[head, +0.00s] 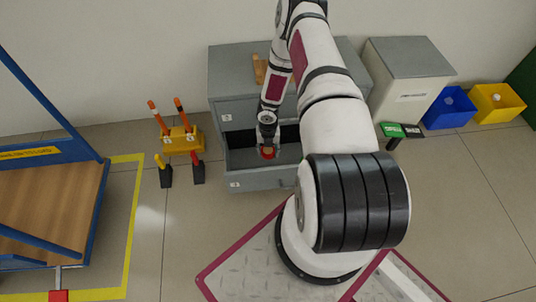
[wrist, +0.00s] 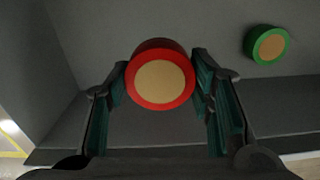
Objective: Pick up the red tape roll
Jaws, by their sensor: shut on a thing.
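The red tape roll (wrist: 160,80), with a tan core, is between the two fingers of my gripper (wrist: 161,85) in the wrist view. The fingers press on its left and right sides, so my gripper is shut on it. In the head view the red tape roll (head: 268,153) shows small below my gripper (head: 267,146), over the open drawer (head: 265,180) of the grey cabinet. I cannot tell whether the roll touches the drawer floor.
A green tape roll (wrist: 266,45) lies to the right in the drawer. The grey cabinet (head: 232,62) has a wooden item (head: 260,70) on top. A yellow holder (head: 182,140) stands left of it. Blue (head: 449,108) and yellow (head: 497,103) bins stand at the right.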

